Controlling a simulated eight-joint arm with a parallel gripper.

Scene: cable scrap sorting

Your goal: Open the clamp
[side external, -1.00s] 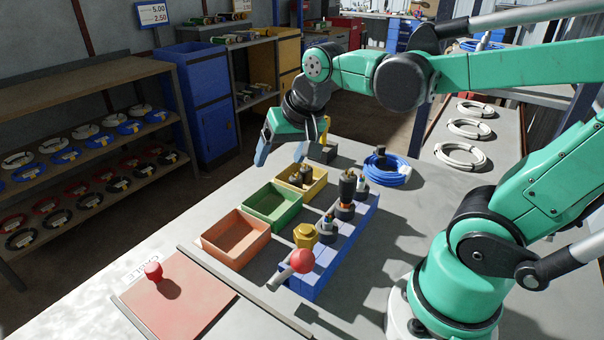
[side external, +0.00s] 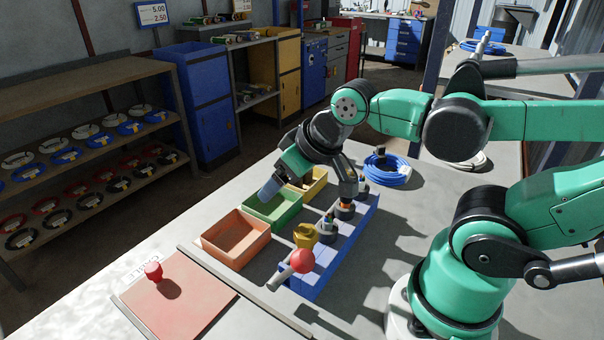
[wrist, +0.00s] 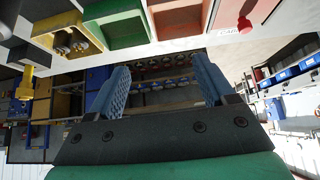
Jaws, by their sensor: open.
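A dark block (wrist: 22,54) with a yellow upright part (wrist: 26,84) shows at the left edge of the wrist view; it may be the clamp, but I cannot tell for sure. In the side view my arm hides it. A silver lever with a red ball (side external: 302,261) sits at the near end of the blue block (side external: 327,262), beside a yellow hexagonal piece (side external: 305,235). My gripper (wrist: 160,86) is open and empty, its blue fingers wide apart. In the side view it hangs above the green bin (side external: 262,222), left of the blue block.
An orange bin (side external: 229,254) and a yellow bin (side external: 316,184) flank the green bin. The yellow one holds several pieces in the wrist view (wrist: 50,37). A red mat (side external: 195,308) with a red knob (side external: 153,272) lies at front left. A blue cable coil (side external: 397,170) lies behind.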

